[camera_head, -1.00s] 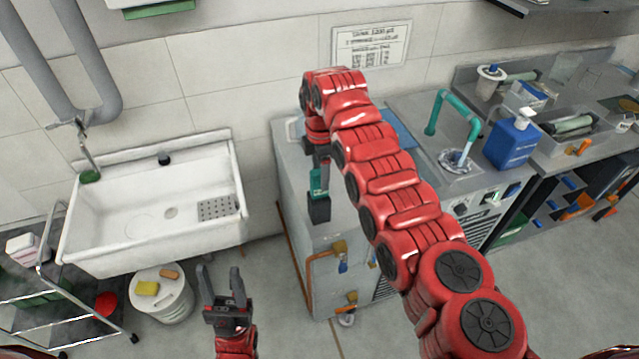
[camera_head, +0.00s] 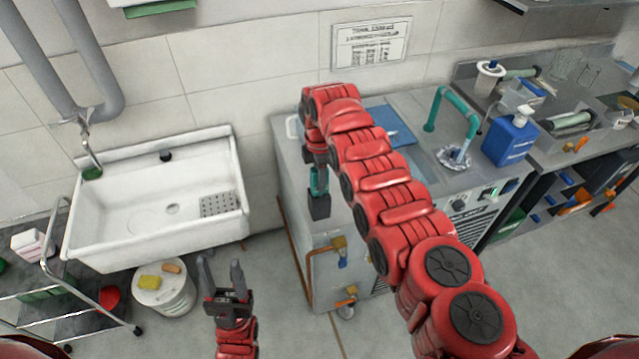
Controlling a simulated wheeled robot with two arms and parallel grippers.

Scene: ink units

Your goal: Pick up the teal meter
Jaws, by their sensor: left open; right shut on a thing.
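The teal meter (camera_head: 318,182), a small teal body with a dark block at its lower end, hangs upright in front of the grey machine's left part. My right gripper (camera_head: 318,166) is above it and shut on its upper part. The fingers are small and partly hidden by the red wrist. The meter looks clear of the machine's top. My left gripper (camera_head: 222,270) is open and empty, pointing up over the floor between the white bucket and the machine, well to the lower left of the meter.
The grey machine (camera_head: 440,185) carries a blue mat (camera_head: 402,138) and a teal tap (camera_head: 450,98). A blue bottle (camera_head: 508,140) stands at its right. A white sink (camera_head: 150,225), a bucket (camera_head: 165,292) and a metal trolley (camera_head: 85,300) are on the left. Floor at lower right is free.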

